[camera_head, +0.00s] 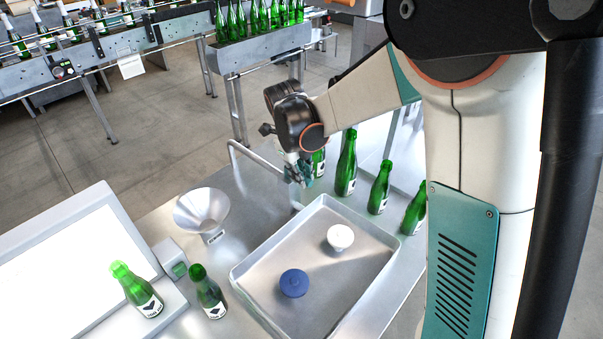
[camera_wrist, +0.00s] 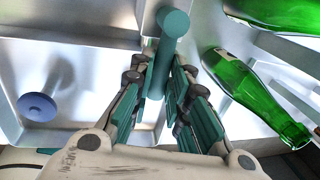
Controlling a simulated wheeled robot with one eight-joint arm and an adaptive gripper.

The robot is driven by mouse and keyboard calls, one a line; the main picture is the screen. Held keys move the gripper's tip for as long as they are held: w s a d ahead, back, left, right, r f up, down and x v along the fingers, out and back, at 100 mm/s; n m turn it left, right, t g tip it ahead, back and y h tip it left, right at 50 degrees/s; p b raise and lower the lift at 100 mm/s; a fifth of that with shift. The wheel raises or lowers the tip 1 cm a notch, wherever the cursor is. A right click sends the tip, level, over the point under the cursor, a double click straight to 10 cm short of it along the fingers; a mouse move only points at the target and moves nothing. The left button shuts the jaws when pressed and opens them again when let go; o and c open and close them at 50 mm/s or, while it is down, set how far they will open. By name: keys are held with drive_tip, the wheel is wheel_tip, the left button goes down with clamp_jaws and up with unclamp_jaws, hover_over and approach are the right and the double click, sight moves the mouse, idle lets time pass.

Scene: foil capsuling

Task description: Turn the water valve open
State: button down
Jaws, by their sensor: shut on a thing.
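The water valve shows in the wrist view as a teal handle (camera_wrist: 173,24) with a round end, its bar running down between my fingers. My gripper (camera_wrist: 158,82) is shut on this handle, with a teal-padded finger on each side. In the head view my gripper (camera_head: 298,174) is at the back edge of the sink, beside the upright part of the metal tap pipe (camera_head: 262,166). There the handle is too small and covered to make out. I see no water running from the pipe.
The metal sink (camera_head: 240,272) holds a blue round piece (camera_head: 293,283) and a white one (camera_head: 340,238). Several green bottles (camera_head: 379,190) stand close to my gripper's right. A funnel (camera_head: 202,212), more bottles and a white screen (camera_head: 75,270) are at left.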

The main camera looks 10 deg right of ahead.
drive_tip(key=c, duration=1.5)
unclamp_jaws()
drive_tip(key=r, duration=0.4)
drive_tip(key=a+r, duration=0.1)
drive_tip(key=r, duration=0.3)
drive_tip(key=s+a+r, duration=0.1)
drive_tip(key=r, duration=0.2)
drive_tip(key=shift+s+r, duration=0.1)
drive_tip(key=shift+r, duration=0.3)
